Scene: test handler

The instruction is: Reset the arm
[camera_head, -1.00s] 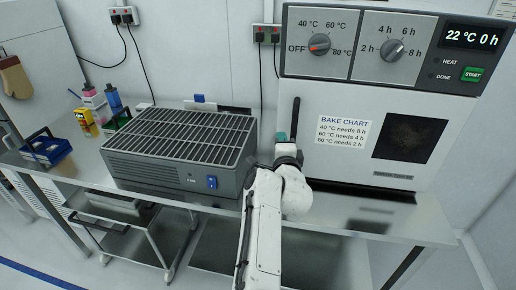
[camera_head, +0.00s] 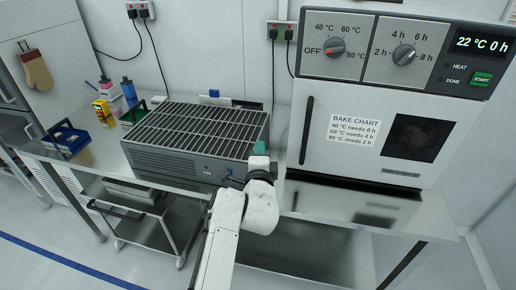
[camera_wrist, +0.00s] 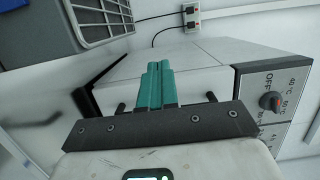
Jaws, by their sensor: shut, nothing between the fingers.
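My white arm reaches up from the bottom in the head view. My gripper (camera_head: 259,148) stands in front of the right end of the grey slotted unit, left of the oven door. In the wrist view the two teal fingers of my gripper (camera_wrist: 158,70) are together with nothing between them. The oven (camera_head: 387,130) is shut, with a dark handle on the left of its door and a dark window. Its display reads 22 °C 0 h, and a bake chart is on the door.
The grey slotted unit (camera_head: 195,140) stands on the metal bench (camera_head: 330,203), left of the oven. Bottles, a yellow container (camera_head: 102,108) and a blue bin (camera_head: 67,138) are at the left. A cart (camera_head: 150,232) stands under the bench. The bench front before the oven is mostly clear.

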